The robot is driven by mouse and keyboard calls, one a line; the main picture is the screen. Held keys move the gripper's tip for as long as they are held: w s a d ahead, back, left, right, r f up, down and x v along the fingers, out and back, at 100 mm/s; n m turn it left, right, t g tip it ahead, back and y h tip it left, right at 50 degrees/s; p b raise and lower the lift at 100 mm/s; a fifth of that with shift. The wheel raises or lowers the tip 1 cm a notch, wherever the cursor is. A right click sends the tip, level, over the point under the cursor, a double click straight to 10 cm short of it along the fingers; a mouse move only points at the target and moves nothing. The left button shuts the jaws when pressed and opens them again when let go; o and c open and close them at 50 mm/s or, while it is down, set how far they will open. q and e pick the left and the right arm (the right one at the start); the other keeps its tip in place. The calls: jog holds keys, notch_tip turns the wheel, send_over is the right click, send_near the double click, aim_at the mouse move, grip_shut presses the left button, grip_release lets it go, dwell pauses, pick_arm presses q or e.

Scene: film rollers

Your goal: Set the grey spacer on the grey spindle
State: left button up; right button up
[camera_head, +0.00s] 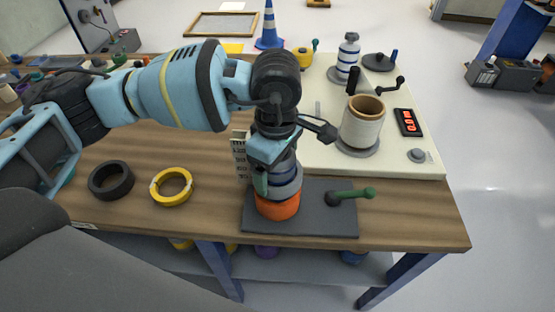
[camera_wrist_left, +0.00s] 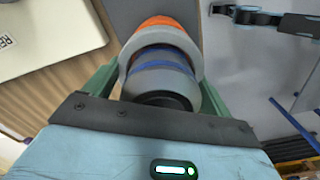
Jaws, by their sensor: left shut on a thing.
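My left gripper (camera_head: 277,180) points down over the dark plate near the table's front edge. In the left wrist view its green fingers (camera_wrist_left: 160,88) are shut on the grey spacer (camera_wrist_left: 126,62), a light grey ring. The ring appears to be around a grey, blue-banded post with a dark top (camera_wrist_left: 165,77), which I take for the grey spindle. An orange part (camera_wrist_left: 160,22) lies beyond the ring; in the head view this orange part (camera_head: 278,207) is at the bottom, on the plate. The fingers hide much of the stack, so I cannot tell whether the ring rests on the orange part.
The dark plate (camera_head: 315,225) carries a green-handled lever (camera_head: 352,193) on its right. A black ring (camera_head: 110,181) and a yellow ring (camera_head: 171,187) lie to the left. Behind, a cream board (camera_head: 425,165) carries a pale roll (camera_head: 362,123) and a blue-banded roller (camera_head: 348,56).

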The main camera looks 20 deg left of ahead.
pick_arm(q)
jog(key=shift+f+b, duration=0.3)
jog(key=shift+f, duration=0.5)
jog(key=shift+s+f, duration=0.25)
jog(key=shift+f, duration=0.3)
jog(key=o, duration=0.9)
jog(key=r, duration=0.9)
jog(key=shift+w+r, duration=0.2)
